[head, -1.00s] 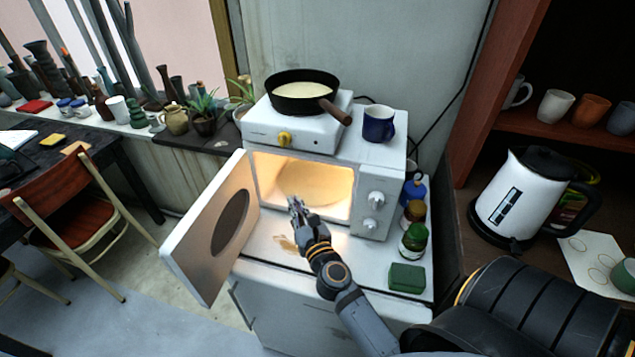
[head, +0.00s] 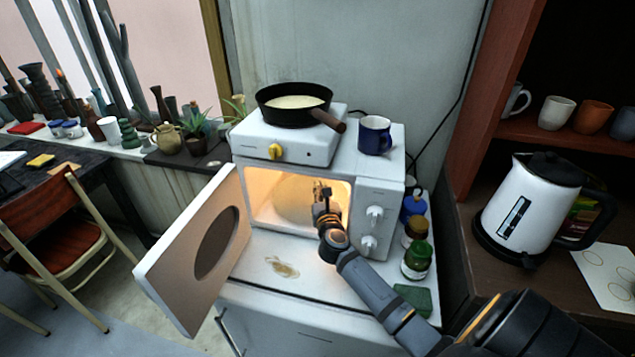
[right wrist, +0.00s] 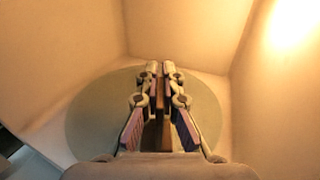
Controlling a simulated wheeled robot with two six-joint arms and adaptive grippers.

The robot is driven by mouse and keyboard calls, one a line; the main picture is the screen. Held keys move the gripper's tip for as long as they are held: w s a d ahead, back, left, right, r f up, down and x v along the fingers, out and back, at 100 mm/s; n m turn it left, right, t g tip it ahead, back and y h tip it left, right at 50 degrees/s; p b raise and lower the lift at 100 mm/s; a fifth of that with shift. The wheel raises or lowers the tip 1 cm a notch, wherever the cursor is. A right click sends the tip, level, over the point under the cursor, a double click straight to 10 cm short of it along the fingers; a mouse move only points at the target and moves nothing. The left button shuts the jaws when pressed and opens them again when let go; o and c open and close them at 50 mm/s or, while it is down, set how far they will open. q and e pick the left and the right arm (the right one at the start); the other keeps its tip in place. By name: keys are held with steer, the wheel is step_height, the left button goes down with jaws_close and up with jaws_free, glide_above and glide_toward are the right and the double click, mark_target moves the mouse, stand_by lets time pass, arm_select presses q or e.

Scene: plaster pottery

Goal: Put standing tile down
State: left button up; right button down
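A thin brown piece (right wrist: 159,105), which looks like the tile seen edge-on, stands upright between the fingers of my right gripper (right wrist: 161,72). The fingers are close together on it. In the head view my right gripper (head: 322,190) is inside the mouth of the lit, open microwave (head: 377,196), toward the right side of the opening. Below the fingers is the round turntable plate (right wrist: 90,118), and I see nothing else lying on it. Whether the piece touches the plate is hidden. My left gripper is not in view.
The microwave door (head: 190,255) hangs open to the left. A hot plate with a pan (head: 295,108) and a blue mug (head: 374,136) stand on top. Bottles (head: 417,261) and a green block (head: 412,300) are at the right, close to my arm.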

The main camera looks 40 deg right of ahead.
steer(key=shift+x, duration=0.75)
steer(key=x, duration=0.2)
steer(key=shift+w+d, duration=0.15)
steer(key=shift+w, duration=0.15)
steer(key=shift+w+d+f+b, duration=0.25)
steer(key=shift+w+f+b, duration=0.2)
steer(key=shift+w+f, duration=0.3)
steer(key=shift+s, duration=0.2)
steer(key=shift+f, duration=0.1)
steer(key=c, duration=2)
jaws_free()
steer(key=shift+f, duration=0.1)
steer(key=o, duration=0.5)
